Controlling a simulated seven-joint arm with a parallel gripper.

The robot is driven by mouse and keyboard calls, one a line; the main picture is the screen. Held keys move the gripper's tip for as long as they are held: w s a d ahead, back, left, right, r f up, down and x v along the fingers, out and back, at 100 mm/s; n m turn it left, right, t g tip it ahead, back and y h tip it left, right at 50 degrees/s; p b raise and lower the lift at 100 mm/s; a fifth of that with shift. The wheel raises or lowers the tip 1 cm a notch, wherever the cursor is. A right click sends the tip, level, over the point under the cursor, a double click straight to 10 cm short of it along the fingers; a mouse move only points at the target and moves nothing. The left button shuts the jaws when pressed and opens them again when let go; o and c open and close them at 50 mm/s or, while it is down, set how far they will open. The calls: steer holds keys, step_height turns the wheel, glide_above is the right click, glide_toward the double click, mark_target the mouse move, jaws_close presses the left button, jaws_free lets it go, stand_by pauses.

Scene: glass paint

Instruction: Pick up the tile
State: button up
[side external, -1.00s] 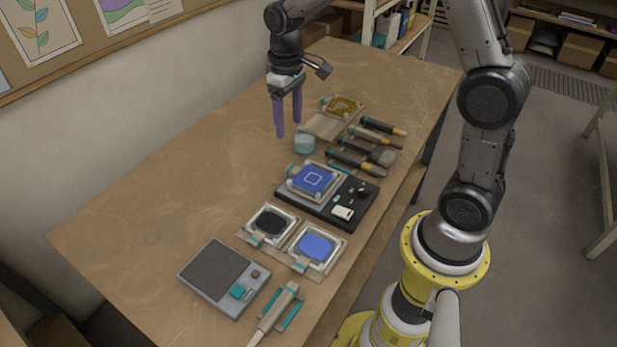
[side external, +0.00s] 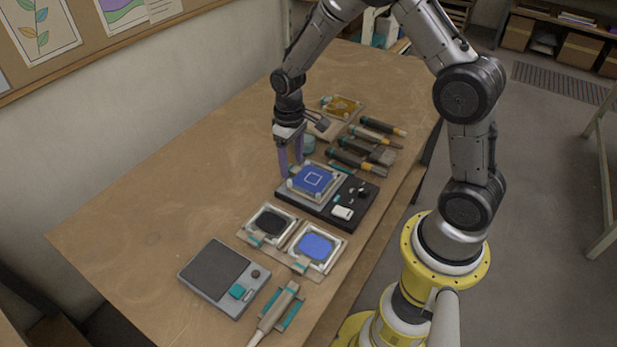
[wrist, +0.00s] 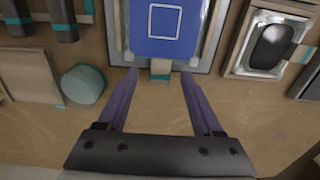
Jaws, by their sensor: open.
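The tile (side external: 313,179) is blue with a white square outline and lies in a pale holder on a black board (side external: 322,212). In the wrist view the tile (wrist: 168,26) is at the top middle, cut off by the frame edge. My gripper (side external: 290,170) is open and empty at the tile's far left side, pointing down. In the wrist view my gripper's purple fingertips (wrist: 160,77) are apart, just short of the holder's near edge. A small teal-banded tab (wrist: 160,68) of the holder lies between them. The exact height above the table is unclear.
A round teal-grey pot (wrist: 83,84) stands beside my gripper. Brushes and handled tools (side external: 365,150) lie beyond the board. Trays with black (side external: 270,221) and blue (side external: 315,247) contents and a grey device (side external: 223,277) lie nearer. The table's left side is clear.

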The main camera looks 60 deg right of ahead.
steer(key=shift+f, duration=0.65)
jaws_close()
